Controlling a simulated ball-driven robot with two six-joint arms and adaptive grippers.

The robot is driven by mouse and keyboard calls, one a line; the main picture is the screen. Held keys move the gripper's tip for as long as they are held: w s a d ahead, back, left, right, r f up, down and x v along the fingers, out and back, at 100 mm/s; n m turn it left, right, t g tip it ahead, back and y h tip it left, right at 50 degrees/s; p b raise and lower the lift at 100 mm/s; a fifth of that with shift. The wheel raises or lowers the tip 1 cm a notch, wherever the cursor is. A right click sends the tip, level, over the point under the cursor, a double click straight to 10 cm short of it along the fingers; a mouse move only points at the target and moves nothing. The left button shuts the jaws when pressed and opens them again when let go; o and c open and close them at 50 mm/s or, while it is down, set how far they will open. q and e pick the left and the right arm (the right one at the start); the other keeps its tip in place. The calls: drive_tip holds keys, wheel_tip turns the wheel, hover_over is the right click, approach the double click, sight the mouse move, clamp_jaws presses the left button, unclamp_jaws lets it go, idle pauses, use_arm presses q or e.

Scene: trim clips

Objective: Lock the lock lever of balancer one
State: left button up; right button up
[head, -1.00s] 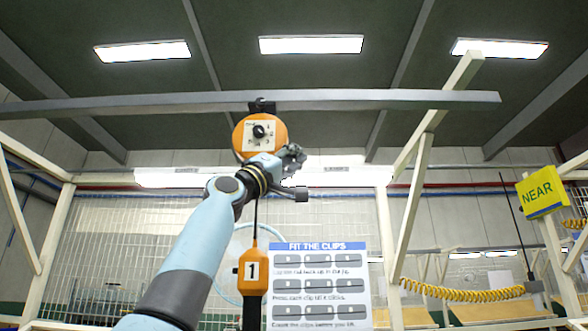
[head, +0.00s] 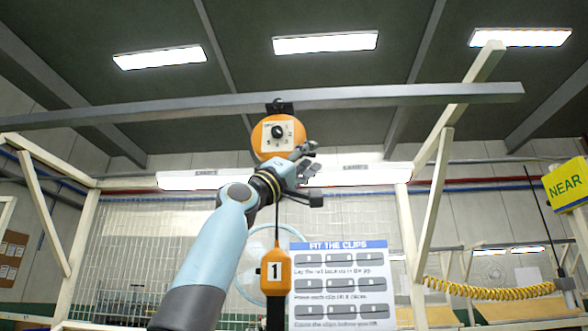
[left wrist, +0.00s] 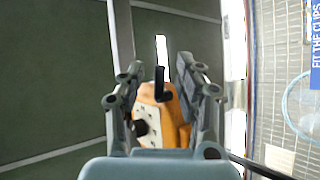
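Balancer one is an orange round body (head: 268,148) hanging under the grey rail, with a white dial plate and black knob (head: 278,132) on its face. An orange tag (head: 276,270) marked 1 hangs on the cord below. My left gripper (head: 308,157) is at its lower right in the head view. In the left wrist view the gripper (left wrist: 158,82) is open, with a dark bent lever (left wrist: 160,82) showing between its fingers, apart from both. The orange body (left wrist: 160,106) is beyond. The head view does not show the lever clearly. My right gripper is not in view.
The grey rail (head: 400,95) runs across above the balancer. A white sign headed FIT THE CLIPS (head: 343,270) stands below right. Cream frame posts (head: 433,200) are to the right, with a yellow coiled hose (head: 490,290) and a NEAR sign (head: 568,184).

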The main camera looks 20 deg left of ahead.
use_arm(q)
drive_tip(key=v, duration=1)
drive_tip(key=shift+a, duration=0.1)
